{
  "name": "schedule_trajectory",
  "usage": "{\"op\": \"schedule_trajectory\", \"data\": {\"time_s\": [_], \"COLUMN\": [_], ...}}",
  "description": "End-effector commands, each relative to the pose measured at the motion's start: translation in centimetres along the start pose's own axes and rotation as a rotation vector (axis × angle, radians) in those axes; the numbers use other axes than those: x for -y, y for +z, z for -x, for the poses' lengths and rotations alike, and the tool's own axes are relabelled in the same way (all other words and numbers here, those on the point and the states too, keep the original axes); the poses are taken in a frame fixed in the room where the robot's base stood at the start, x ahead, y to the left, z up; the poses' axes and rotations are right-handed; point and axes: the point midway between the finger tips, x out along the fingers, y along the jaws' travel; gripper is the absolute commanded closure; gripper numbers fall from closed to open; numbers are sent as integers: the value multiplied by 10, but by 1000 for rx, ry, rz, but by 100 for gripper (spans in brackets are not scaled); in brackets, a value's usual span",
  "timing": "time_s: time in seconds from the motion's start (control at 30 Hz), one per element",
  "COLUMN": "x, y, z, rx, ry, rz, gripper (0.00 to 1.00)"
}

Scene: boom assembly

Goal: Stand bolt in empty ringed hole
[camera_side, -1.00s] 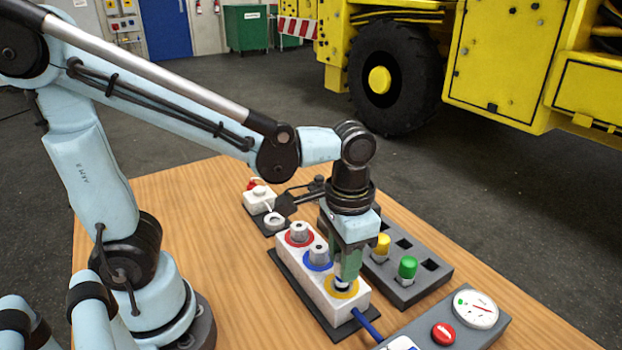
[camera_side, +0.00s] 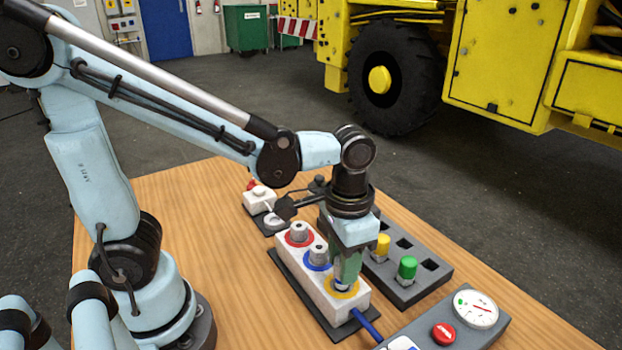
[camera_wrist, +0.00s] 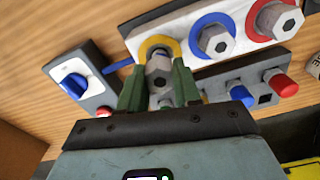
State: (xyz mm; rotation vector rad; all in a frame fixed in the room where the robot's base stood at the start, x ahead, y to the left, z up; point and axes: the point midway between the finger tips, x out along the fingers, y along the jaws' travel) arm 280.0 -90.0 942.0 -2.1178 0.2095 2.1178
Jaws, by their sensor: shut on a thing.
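The white block (camera_side: 312,272) carries a red ring, a blue ring and a yellow ring (camera_side: 342,291) in a row. Grey hex-headed bolts stand in the red (camera_side: 299,231) and blue (camera_side: 318,254) rings. My gripper (camera_side: 345,275) points down over the yellow ring, its green fingers shut on a grey bolt (camera_wrist: 159,66). In the wrist view the bolt's hex head shows between the fingers, against the yellow ring (camera_wrist: 150,43). The bolt's lower end is hidden, so I cannot tell how deep it sits in the hole.
A dark grey rack (camera_side: 425,281) with yellow and green capped pieces and empty square slots stands close right of my gripper. A panel with a gauge (camera_side: 475,309) and red button is in front. A blue cable leaves the block's near end. Bare wood lies left of the block.

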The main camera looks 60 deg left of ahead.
Motion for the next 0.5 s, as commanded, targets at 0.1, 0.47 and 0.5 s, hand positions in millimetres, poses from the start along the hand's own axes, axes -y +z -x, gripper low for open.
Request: {"op": "schedule_trajectory", "data": {"time_s": [0.1, 0.47, 0.5], "x": [0, 0, 0], "y": [0, 0, 0], "z": [-3, -13, -14], "rx": [0, 0, 0], "ry": [0, 0, 0], "rz": [0, 0, 0], "gripper": [97, 97, 97]}}
